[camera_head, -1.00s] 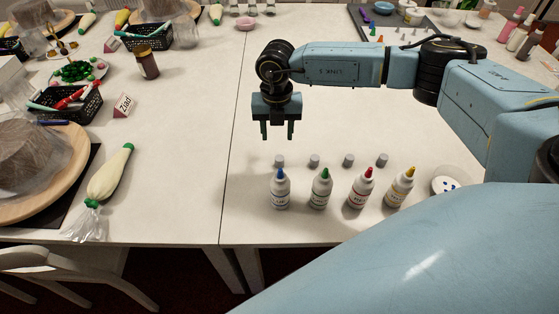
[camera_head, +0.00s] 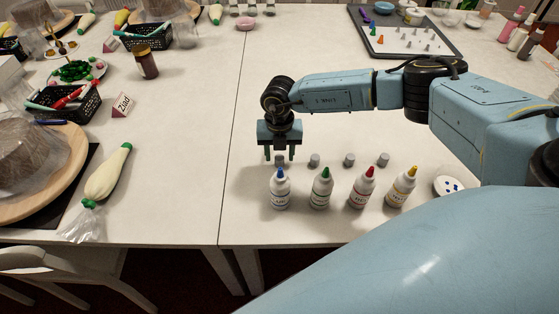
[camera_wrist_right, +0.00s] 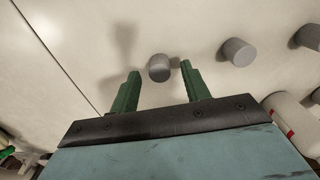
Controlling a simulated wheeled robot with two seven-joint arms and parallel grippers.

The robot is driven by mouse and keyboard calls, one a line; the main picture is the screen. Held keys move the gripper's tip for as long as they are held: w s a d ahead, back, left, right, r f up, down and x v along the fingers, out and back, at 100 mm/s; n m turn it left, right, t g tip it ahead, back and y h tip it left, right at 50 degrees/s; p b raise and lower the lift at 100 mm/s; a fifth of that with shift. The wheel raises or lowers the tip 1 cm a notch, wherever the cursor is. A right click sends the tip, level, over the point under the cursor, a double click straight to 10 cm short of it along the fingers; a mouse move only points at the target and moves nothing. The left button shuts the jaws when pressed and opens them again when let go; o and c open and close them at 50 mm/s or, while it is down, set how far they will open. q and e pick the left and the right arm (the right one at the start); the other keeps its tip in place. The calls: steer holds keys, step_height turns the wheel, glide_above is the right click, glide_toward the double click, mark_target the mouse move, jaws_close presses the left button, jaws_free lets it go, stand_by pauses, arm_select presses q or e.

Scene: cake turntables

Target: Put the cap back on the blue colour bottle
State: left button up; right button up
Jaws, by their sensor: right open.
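The blue colour bottle (camera_head: 280,190) stands upright on the white table, its blue nozzle showing and no cap on it. A small grey cap (camera_head: 280,160) stands on the table just behind it. My right gripper (camera_head: 280,158) is open and points down over this cap. In the right wrist view the grey cap (camera_wrist_right: 159,68) lies between and a little beyond the fingertips of my right gripper (camera_wrist_right: 160,72), with nothing held. Whether the fingers are level with the cap cannot be told. My left gripper is not in view.
Green-, red- and yellow-tipped bottles (camera_head: 321,188) (camera_head: 362,188) (camera_head: 401,187) stand in a row to the right, close to the blue one. More grey caps (camera_head: 315,160) stand behind them. A white dish (camera_head: 449,187) is at the right. The table left of the blue bottle is clear.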

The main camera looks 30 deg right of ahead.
steer(key=shift+f, duration=0.45)
jaws_close()
